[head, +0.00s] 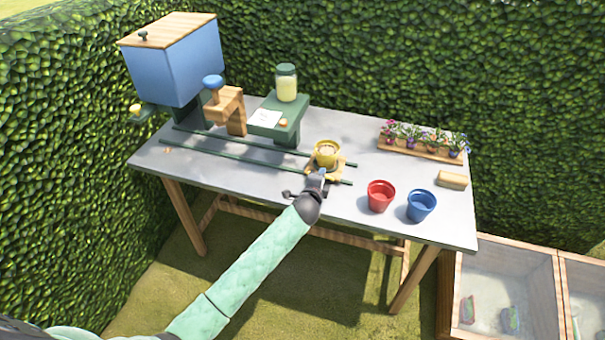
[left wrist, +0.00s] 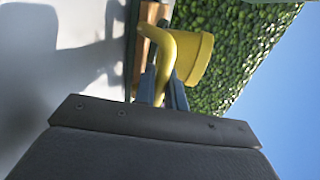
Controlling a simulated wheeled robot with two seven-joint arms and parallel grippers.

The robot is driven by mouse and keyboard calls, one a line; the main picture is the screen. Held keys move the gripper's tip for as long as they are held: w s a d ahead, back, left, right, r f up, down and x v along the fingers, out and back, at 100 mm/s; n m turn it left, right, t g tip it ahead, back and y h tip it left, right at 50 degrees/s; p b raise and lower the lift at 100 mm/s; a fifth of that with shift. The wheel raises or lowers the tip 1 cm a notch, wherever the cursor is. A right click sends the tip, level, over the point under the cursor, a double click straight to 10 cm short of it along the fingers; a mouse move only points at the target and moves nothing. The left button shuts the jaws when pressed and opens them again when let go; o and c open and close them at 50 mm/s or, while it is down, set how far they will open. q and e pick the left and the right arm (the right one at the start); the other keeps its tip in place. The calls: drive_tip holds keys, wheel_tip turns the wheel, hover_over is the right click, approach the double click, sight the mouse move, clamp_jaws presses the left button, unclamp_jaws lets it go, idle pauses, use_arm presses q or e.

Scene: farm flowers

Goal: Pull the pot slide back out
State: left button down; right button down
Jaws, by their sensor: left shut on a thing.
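The pot slide (head: 312,172) is a small wooden carriage on two dark green rails, near their right end. A yellow pot (head: 327,150) stands upright on it, with pale contents. My left gripper (head: 321,176) is at the near side of the slide and is shut on a yellow handle, which shows in the left wrist view (left wrist: 165,55). The yellow pot (left wrist: 197,60) is just beyond the fingers there. The fingers partly hide the handle. My right gripper is not in view.
A red pot (head: 381,196) and a blue pot (head: 421,205) stand on the grey table (head: 260,181), right of the slide. A blue hopper (head: 178,62) and wooden press (head: 229,108) stand at the left. A green stand (head: 276,118) holds a jar. A flower planter (head: 423,150) lies at the back right.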

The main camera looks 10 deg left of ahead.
sight(331, 180)
use_arm(q)
drive_tip(key=shift+s+d, duration=0.15)
drive_tip(key=shift+d, duration=1.6)
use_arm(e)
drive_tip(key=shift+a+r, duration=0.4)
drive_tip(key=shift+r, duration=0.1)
use_arm(q)
drive_tip(key=c, duration=1.6)
unclamp_jaws()
drive_tip(key=shift+d, duration=0.15)
drive_tip(key=shift+o, duration=0.3)
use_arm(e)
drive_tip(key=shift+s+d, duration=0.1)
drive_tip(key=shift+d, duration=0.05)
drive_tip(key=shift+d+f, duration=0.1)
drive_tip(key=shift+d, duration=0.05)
